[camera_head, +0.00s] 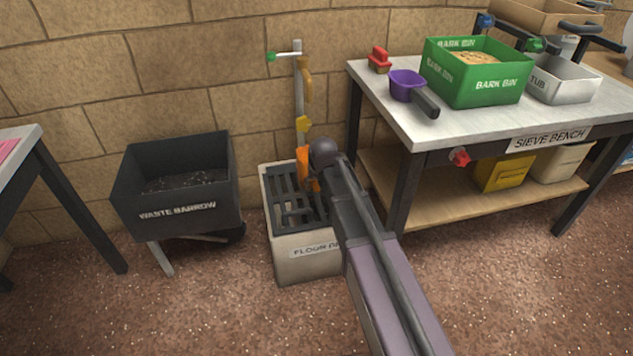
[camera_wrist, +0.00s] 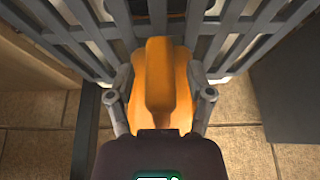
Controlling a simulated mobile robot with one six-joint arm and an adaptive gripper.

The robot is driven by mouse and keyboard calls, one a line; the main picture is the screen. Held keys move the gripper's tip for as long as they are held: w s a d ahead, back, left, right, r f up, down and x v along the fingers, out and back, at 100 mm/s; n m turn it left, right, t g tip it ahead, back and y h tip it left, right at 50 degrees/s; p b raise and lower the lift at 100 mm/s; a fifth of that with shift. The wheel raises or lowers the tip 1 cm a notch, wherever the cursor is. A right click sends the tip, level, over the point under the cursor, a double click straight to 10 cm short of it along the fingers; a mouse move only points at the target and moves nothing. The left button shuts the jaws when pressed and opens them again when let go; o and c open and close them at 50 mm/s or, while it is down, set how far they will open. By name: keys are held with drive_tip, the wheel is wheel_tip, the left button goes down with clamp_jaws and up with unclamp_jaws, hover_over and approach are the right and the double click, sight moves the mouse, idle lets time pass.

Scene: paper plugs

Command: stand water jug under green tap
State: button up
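The orange water jug (camera_wrist: 160,80) is between the two fingers of my gripper (camera_wrist: 160,85) in the wrist view, its handle facing the camera. The fingers press against both its sides. In the head view the jug (camera_head: 303,164) shows partly behind my wrist, over the grated floor basin (camera_head: 268,225). I cannot tell whether its base touches the grate. The green tap end (camera_head: 271,57) is on a thin white arm, high on the left of the upright pipe (camera_head: 299,85), well above the jug. My gripper's fingers are mostly hidden in the head view.
The dark waste barrow (camera_head: 178,210) stands left. The sieve bench (camera_head: 440,130) on the right holds a purple scoop (camera_head: 404,86), green bark bin (camera_head: 497,86) and grey tub (camera_head: 562,88).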

drive_tip(key=shift+r, duration=0.15)
drive_tip(key=p+v, duration=1.1)
drive_tip(key=v, duration=0.1)
idle(0.6)
